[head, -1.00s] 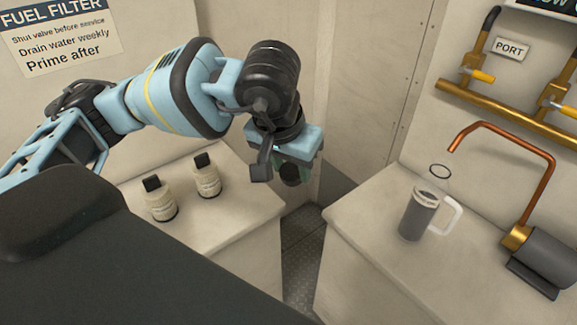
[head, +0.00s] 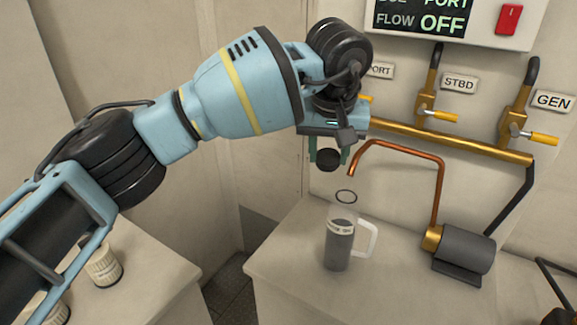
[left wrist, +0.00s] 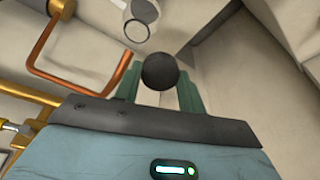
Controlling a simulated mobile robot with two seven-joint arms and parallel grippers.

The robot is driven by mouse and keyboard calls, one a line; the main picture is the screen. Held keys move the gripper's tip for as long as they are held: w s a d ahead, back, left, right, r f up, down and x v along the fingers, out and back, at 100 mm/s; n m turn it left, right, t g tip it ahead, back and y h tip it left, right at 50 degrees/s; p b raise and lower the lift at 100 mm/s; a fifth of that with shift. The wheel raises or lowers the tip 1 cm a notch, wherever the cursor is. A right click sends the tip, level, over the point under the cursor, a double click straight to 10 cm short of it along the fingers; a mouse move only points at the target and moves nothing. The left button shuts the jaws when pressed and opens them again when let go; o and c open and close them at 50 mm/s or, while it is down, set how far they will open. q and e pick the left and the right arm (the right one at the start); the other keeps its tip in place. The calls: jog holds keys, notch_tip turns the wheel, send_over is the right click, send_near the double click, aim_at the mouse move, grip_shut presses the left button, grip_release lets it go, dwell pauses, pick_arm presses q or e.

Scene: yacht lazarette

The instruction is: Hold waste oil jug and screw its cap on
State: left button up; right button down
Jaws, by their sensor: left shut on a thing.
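The waste oil jug (head: 338,248) stands upright on the right-hand counter in the head view. In the left wrist view the jug (left wrist: 141,12) shows at the top, partly cut off. My left gripper (head: 326,156) is shut on a round black cap (left wrist: 160,71), held between its green fingers. The cap is above the jug's mouth and a little to its left in the head view, apart from it. My right gripper is not in view.
A copper spout pipe (head: 440,190) rises from a grey pump (head: 465,250) and reaches close to my left gripper. A brass manifold (head: 460,140) with yellow-handled valves runs along the wall.

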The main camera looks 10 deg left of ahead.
pick_arm(q)
jog(key=r, duration=0.1)
send_over(348, 186)
jog(key=s, duration=0.1)
jog(key=shift+s, duration=0.15)
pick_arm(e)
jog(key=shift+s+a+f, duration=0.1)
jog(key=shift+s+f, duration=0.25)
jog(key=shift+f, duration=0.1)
